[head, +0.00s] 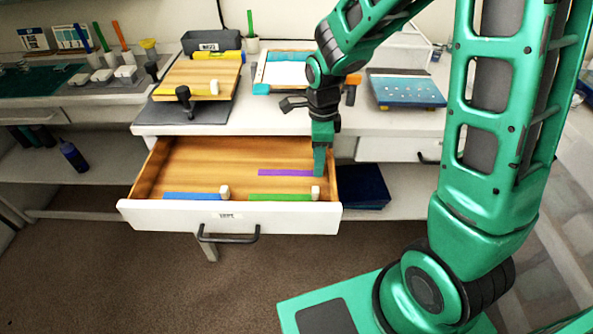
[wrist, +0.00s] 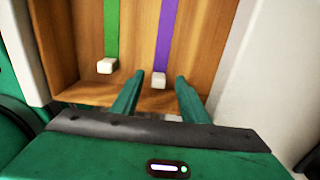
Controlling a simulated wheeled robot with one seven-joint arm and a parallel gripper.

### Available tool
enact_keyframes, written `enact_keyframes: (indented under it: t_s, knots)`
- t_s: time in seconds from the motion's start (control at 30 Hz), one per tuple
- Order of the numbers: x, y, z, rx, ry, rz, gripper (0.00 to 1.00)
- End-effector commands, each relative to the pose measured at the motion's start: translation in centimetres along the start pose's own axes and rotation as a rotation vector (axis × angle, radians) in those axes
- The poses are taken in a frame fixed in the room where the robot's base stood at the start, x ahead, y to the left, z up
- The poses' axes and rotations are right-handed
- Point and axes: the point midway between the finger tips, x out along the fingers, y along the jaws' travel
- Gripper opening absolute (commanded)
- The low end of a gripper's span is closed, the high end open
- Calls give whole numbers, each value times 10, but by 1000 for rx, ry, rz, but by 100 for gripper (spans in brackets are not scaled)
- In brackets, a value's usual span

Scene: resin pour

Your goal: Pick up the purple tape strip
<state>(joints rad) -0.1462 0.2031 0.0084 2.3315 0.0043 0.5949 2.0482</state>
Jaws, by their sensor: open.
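The purple tape strip (head: 284,172) lies flat on the wooden floor of the open drawer (head: 229,216), towards its right side. In the wrist view the purple strip (wrist: 164,35) has a white block (wrist: 159,80) at its near end. My gripper (head: 319,172) points down into the drawer at the strip's right end and hides that end in the head view. In the wrist view my gripper (wrist: 160,76) is open, with one finger on each side of the white block. I cannot tell whether the fingers touch anything.
A blue strip (head: 192,196) and a green strip (head: 280,197) with white blocks lie along the drawer front. The drawer's right wall is close beside my gripper. Above, the bench holds a wooden board (head: 197,79), a framed white sheet (head: 286,75) and a blue plate (head: 405,92).

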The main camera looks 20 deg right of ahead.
Motion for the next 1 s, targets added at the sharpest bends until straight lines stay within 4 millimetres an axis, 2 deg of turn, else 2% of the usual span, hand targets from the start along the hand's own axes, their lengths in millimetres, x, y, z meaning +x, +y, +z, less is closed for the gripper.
enact_keyframes:
  t_s: [0.1,0.33,0.37,0.5,0.53,1.0]
  knots:
    - [8,1,0,0,1,2,41]
    - [9,0,0,-1,0,0,41]
    - [9,0,0,-1,0,0,36]
    - [9,0,0,-1,0,0,2]
    - [9,0,0,-1,0,0,0]
    - [5,0,0,-1,-1,-1,0]
